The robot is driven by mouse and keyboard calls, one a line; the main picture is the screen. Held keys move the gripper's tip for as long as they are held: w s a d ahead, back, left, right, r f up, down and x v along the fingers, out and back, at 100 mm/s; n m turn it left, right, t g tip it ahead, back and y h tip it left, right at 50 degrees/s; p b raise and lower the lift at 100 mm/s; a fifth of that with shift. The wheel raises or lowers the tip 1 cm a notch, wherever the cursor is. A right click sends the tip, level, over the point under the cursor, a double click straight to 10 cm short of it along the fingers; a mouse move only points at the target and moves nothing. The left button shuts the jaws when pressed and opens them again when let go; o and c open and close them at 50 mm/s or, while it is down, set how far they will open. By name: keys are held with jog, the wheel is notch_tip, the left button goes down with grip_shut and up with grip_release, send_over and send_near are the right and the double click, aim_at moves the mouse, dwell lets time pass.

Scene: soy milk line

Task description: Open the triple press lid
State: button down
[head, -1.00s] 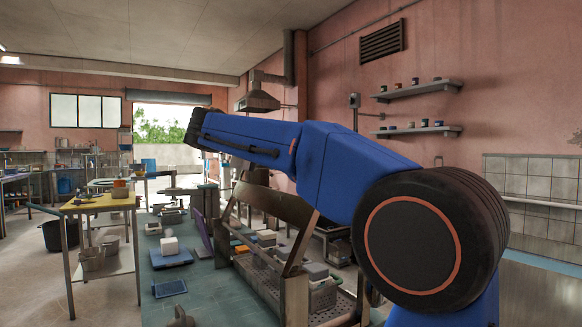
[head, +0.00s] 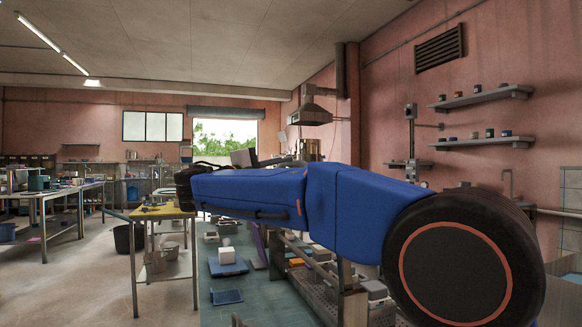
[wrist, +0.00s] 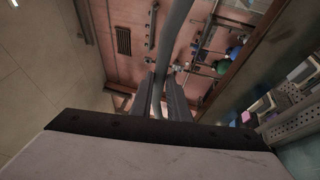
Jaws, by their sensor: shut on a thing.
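In the wrist view my gripper (wrist: 161,85) is shut on a long grey bar (wrist: 177,38), which runs up between the two fingers. A flat metal panel with a brown edge (wrist: 268,78) lies right of the bar and looks like the press lid. In the head view the triple press (head: 352,300) stands behind and below my blue arm, with a perforated tray and small blocks inside. My arm hides most of its top, so the lid's tilt cannot be told there. My gripper is not clear in the head view.
A green bench top (head: 235,313) with blue trays (head: 228,265) and a white block (head: 227,255) lies left of the press. A yellow table (head: 160,212) stands farther left. Wall shelves (head: 483,98) are at the right. Open floor lies at the left.

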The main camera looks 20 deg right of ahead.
jog(key=shift+a+f, duration=0.1)
jog(key=shift+f, duration=0.3)
jog(key=c, duration=1.7)
grip_release()
jog(key=shift+r, duration=0.1)
jog(key=v, duration=1.7)
jog(key=shift+s+a, duration=0.1)
